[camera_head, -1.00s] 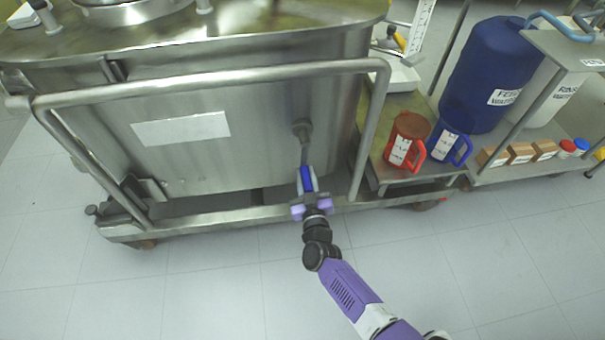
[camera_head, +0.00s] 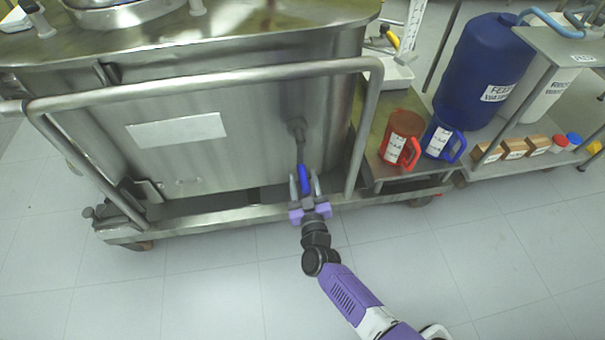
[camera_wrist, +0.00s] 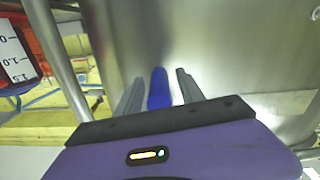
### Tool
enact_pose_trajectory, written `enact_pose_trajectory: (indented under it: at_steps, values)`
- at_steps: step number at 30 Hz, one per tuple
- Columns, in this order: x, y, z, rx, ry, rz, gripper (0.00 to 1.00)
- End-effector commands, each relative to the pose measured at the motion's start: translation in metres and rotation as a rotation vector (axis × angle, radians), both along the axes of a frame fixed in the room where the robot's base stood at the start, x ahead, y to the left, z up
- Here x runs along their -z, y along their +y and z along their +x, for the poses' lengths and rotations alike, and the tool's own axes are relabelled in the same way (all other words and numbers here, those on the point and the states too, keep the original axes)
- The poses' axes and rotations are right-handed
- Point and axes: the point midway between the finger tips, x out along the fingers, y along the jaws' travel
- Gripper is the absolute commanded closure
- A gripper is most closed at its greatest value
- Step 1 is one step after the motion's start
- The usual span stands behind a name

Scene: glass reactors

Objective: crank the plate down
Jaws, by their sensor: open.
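The crank has a grey hub (camera_head: 297,125) on the front of the steel tank, with an arm hanging down to a blue handle (camera_head: 304,180). My gripper (camera_head: 304,184) is open, with one finger on each side of the blue handle. In the wrist view the blue handle (camera_wrist: 159,88) stands between the two grey fingers of my gripper (camera_wrist: 160,90), with visible gaps on both sides. No plate that the crank moves can be made out.
A steel rail (camera_head: 210,80) frames the tank (camera_head: 230,150) front, its right post just right of the crank. A red jug (camera_head: 402,138) and a blue jug (camera_head: 440,138) stand on a low shelf at right. The floor (camera_head: 210,290) in front is clear.

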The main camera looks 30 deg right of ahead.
Motion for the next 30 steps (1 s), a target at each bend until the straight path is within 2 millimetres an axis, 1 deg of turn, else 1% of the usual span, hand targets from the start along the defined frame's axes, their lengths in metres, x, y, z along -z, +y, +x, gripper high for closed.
enact_pose_trajectory:
  at_steps: [1, 6, 9, 12, 16, 30]
  values:
    - [-0.003, 0.003, -0.009, -0.002, 0.002, -0.001, 0.54]
    - [-0.003, 0.011, -0.036, -0.002, 0.002, 0.0, 0.54]
    - [-0.002, 0.015, -0.048, -0.001, 0.001, -0.001, 0.54]
    - [-0.002, 0.018, -0.055, -0.001, 0.0, 0.0, 0.54]
    - [-0.001, 0.019, -0.059, 0.001, 0.0, 0.0, 0.54]
    - [0.0, 0.019, -0.059, 0.001, 0.0, 0.0, 0.54]
